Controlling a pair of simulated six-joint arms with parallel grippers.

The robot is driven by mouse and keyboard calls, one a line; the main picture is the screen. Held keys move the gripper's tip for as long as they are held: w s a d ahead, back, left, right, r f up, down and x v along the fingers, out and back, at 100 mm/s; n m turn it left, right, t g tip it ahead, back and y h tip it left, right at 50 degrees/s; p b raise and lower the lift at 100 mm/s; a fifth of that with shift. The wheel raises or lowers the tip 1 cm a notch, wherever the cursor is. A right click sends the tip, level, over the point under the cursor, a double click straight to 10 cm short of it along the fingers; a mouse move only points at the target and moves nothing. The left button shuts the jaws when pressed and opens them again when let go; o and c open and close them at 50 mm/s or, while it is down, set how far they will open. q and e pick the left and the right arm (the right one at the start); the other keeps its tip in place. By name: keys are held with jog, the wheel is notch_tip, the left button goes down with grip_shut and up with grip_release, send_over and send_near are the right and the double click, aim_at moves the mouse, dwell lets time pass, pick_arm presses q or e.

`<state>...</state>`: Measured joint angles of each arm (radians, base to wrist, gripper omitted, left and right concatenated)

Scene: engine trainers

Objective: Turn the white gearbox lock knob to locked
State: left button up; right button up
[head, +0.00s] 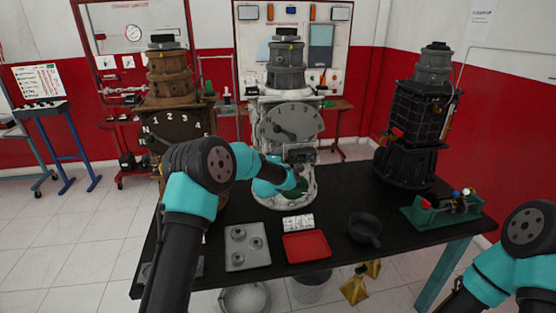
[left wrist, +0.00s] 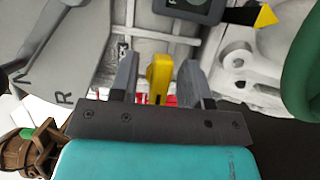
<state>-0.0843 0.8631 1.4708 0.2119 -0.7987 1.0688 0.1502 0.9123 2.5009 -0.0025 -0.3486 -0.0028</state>
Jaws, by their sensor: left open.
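The white gearbox (head: 292,150) stands upright at the middle of the black table, with a grey round dial on its front. In the left wrist view its dial (left wrist: 75,55) shows the letters N and R. A yellow upright handle (left wrist: 158,72), apparently the lock knob, is on the white body. My left gripper (left wrist: 158,62) is open, with one finger on each side of the yellow handle; I cannot tell whether they touch it. In the head view my left arm hides this spot. My right gripper is out of view; only its arm shows at lower right.
A brown gearbox (head: 168,95) stands left and a black one (head: 418,120) right. A grey tray (head: 246,262), red tray (head: 306,252), black pan (head: 365,229) and green rack (head: 435,213) lie in front. A black yellow-tipped pointer (left wrist: 250,16) is near the left gripper.

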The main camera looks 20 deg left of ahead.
pick_arm(q)
grip_shut()
jog(key=shift+m, duration=0.4)
jog(key=m+g, duration=0.1)
jog(key=m, duration=0.2)
jog(key=shift+g+y, duration=0.3)
jog(key=m+g, duration=0.1)
jog(key=m, duration=0.2)
jog(key=shift+m+g+y, duration=0.3)
jog(key=shift+g+y, duration=0.1)
jog(key=m+g+y, duration=0.1)
jog(key=m, duration=0.2)
jog(key=shift+y, duration=0.3)
jog(key=shift+m+g+y, duration=0.8)
jog(key=shift+m, duration=0.7)
